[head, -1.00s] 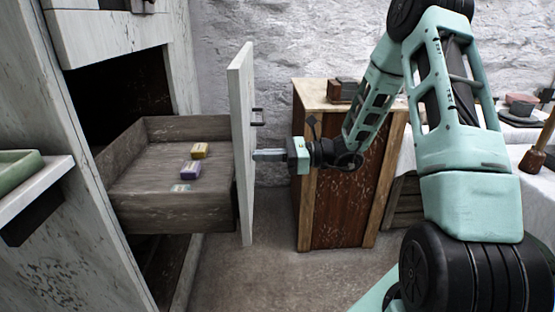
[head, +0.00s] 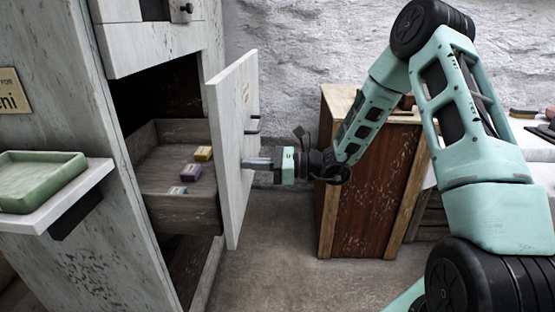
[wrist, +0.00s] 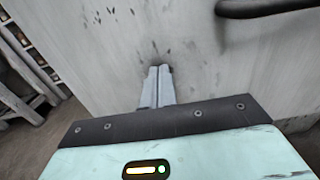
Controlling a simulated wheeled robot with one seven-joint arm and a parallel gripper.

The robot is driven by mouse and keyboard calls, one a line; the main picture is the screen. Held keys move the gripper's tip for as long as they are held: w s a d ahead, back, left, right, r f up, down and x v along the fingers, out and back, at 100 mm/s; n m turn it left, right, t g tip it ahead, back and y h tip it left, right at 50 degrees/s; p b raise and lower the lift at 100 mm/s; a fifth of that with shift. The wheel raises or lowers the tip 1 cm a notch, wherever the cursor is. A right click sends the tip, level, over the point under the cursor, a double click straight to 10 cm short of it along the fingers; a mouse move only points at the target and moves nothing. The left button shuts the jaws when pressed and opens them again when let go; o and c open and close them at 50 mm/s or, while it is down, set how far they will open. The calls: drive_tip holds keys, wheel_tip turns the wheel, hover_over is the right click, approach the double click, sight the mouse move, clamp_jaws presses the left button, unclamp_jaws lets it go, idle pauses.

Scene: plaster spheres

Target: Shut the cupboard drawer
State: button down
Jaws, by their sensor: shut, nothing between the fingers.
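The cupboard (head: 60,130) stands at the left in the head view. Its drawer (head: 180,212) is partly pulled out, with a white front panel (head: 232,150) and a dark handle (head: 253,125). Inside lie a yellow box (head: 203,153), a purple box (head: 191,171) and a small pale item (head: 178,190). My gripper (head: 245,163) is shut and empty, its tips at the outer face of the front panel, below the handle. In the wrist view the shut fingers (wrist: 157,85) point at the panel and seem to touch it; the handle (wrist: 270,8) is at the upper right.
A green tray (head: 40,180) sits on a white shelf (head: 95,180) at the cupboard's side. A brown wooden cabinet (head: 365,185) stands behind my arm. A white-covered table (head: 535,140) is at the right. The floor (head: 285,250) below the gripper is clear.

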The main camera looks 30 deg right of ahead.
drive_tip(key=p+x, duration=0.2)
drive_tip(key=x, duration=1.6)
drive_tip(key=shift+w, duration=0.15)
drive_tip(key=shift+a+r, duration=0.2)
drive_tip(key=shift+d, duration=0.1)
